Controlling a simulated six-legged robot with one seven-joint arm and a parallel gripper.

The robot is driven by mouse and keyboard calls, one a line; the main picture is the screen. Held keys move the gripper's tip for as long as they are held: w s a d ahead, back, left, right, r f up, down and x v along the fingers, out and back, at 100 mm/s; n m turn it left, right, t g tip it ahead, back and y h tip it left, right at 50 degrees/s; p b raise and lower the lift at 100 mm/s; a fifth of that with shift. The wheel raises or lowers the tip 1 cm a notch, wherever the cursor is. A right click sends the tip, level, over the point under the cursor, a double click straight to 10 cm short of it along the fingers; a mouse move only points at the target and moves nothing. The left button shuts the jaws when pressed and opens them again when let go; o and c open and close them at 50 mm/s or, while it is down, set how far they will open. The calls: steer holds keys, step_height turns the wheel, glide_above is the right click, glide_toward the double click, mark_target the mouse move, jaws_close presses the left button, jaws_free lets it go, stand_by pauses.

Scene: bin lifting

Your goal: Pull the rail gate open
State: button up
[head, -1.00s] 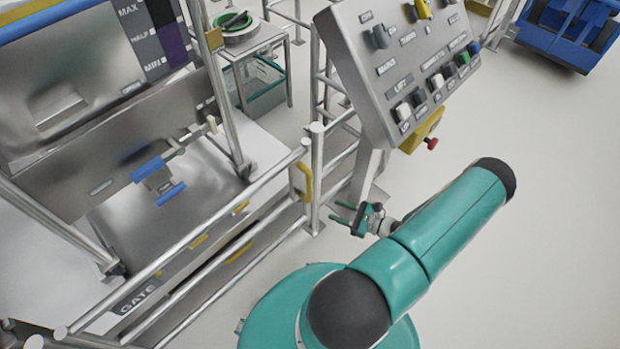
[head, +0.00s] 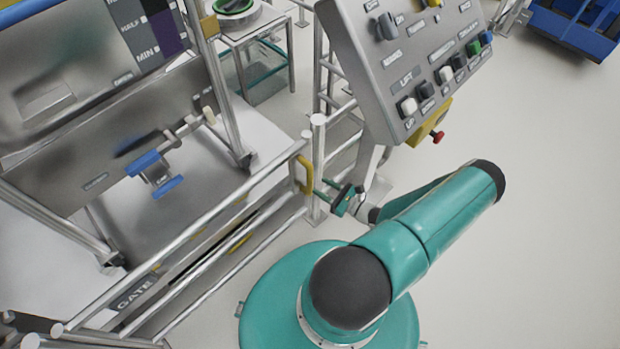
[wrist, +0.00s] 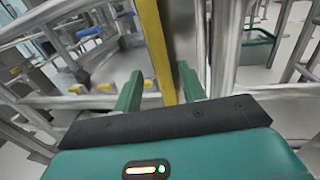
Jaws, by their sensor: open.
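The rail gate (head: 136,292) is a low fence of metal bars with a GATE label, running from the lower left to a post in the middle of the head view. Its yellow handle (head: 305,174) is at the right end, by the post. My gripper (head: 320,190) is open, with its fingers pointing at the handle's lower part. In the wrist view, the yellow handle (wrist: 153,45) runs down between the two green fingers (wrist: 160,88). I see a gap on each side of the bar; I cannot tell how deep it sits.
A grey control panel (head: 405,75) with knobs and a red button (head: 438,135) hangs above my gripper. A metal post (head: 317,165) stands beside the handle. A steel machine with blue clamps (head: 150,170) is behind the gate. Open floor lies to the right.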

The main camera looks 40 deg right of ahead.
mark_target(312, 181)
steer(key=x, duration=0.6)
jaws_close()
